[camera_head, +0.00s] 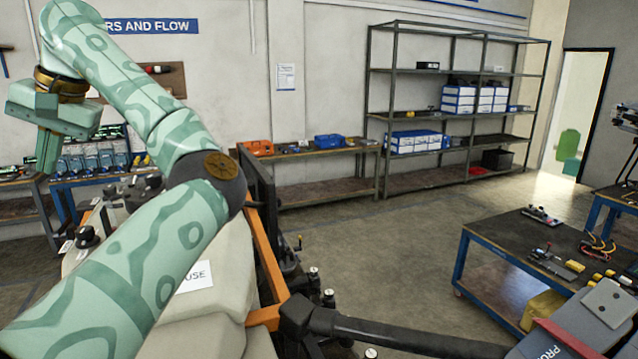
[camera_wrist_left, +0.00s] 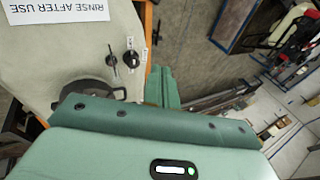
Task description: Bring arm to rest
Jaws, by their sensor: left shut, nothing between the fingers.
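My left arm, pale green with darker wavy markings, comes in from the lower left of the head view, bends at its elbow and reaches up to the left. My left gripper (camera_head: 47,150) hangs from its wrist at the far left, fingers pointing down. It is shut and empty. Its closed fingers (camera_wrist_left: 161,88) also show in the left wrist view. The spray drone's cream tank (camera_head: 215,270) lies behind and below the arm, partly hidden by it. The tank (camera_wrist_left: 55,60) fills the upper left of the wrist view. My right gripper is not in view.
The drone's orange frame (camera_head: 268,262) and black boom (camera_head: 410,338) extend across the lower middle. A blue-legged worktable (camera_head: 500,235) with parts stands at right. Metal shelving (camera_head: 455,105) and a low bench (camera_head: 325,188) line the back wall. The floor between is clear.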

